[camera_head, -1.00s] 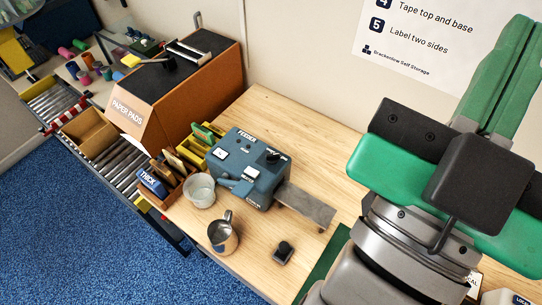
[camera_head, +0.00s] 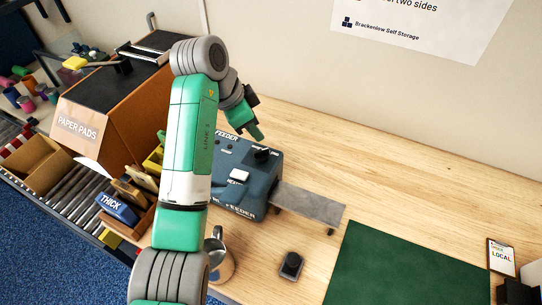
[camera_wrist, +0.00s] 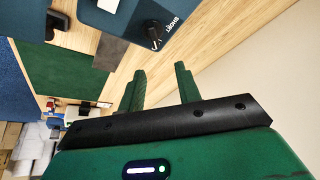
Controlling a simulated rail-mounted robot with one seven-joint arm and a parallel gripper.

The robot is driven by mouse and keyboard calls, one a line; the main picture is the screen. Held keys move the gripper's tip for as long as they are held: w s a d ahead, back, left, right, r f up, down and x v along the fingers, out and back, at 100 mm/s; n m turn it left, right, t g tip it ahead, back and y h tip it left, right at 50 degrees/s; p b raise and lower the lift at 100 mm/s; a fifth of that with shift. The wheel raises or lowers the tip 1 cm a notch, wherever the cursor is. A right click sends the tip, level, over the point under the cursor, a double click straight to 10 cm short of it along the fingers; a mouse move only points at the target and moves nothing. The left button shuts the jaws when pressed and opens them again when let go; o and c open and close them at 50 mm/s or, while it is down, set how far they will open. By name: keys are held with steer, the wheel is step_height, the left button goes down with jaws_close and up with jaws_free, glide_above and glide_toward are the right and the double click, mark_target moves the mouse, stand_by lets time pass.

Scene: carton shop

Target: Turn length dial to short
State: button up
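The feeder (camera_head: 232,200) is a blue-grey box on the wooden bench, partly hidden behind my arm in the head view. Its black length dial (camera_head: 263,155) is on the top face, at the far right corner. The dial also shows in the wrist view (camera_wrist: 152,33), with white lettering beside it that seems to read SHORT. A small pale mark shows by the dial; its exact setting is hard to tell. My gripper (camera_wrist: 160,70) is open and empty, its two green fingers apart. In the head view my gripper (camera_head: 250,125) is just behind and above the dial, apart from it.
A grey metal plate (camera_head: 310,204) sticks out from the feeder's right side. A metal jug (camera_head: 222,262) and a small black item (camera_head: 291,265) stand in front. A green mat (camera_head: 405,265) lies at right. The paper pads box (camera_head: 120,105) is at left. The back of the bench is clear.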

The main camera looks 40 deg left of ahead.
mark_target(264, 149)
steer(key=shift+g, duration=0.3)
steer(key=x, duration=0.5)
steer(key=s+x, duration=0.1)
steer(key=x, duration=0.2)
steer(key=shift+a+f+p, duration=0.1)
steer(key=shift+f+p, duration=0.2)
steer(key=shift+c, duration=0.4)
jaws_close()
